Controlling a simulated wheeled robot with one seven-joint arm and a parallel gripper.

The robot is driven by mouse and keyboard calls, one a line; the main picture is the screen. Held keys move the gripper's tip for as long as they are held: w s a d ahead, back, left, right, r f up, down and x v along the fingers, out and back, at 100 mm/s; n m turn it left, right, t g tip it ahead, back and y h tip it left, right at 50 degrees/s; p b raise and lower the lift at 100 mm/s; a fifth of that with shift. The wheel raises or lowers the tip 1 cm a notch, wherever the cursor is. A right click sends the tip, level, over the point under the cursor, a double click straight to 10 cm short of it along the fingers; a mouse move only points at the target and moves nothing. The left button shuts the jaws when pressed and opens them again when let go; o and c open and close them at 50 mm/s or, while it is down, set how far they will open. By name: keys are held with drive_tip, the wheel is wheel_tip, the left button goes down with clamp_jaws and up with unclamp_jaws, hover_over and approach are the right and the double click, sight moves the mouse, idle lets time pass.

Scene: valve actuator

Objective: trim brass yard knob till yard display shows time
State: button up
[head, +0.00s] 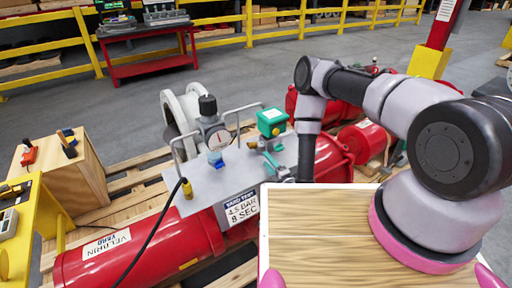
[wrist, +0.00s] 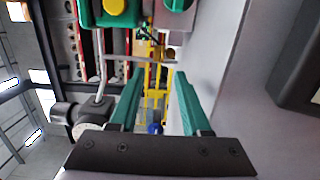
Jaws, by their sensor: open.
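A label below reads "YARD TEST 4.5 BAR 8 SEC" (head: 241,207). No time readout is legible. My gripper (wrist: 157,82) has its teal fingers apart, with nothing held between them. In the wrist view a green box with a yellow round part (wrist: 118,10) lies beyond the fingers.
A wooden box (head: 75,180) with levers and a yellow stand (head: 30,225) are at left. A wood-topped white-edged panel (head: 320,235) fills the near right. Yellow rails (head: 240,30) and a red bench (head: 150,65) stand behind.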

sight(254, 145)
drive_tip(key=shift+r+x, duration=0.2)
drive_tip(key=shift+x, duration=0.95)
drive_tip(key=x, duration=0.8)
drive_tip(key=shift+w+a, duration=0.1)
clamp_jaws()
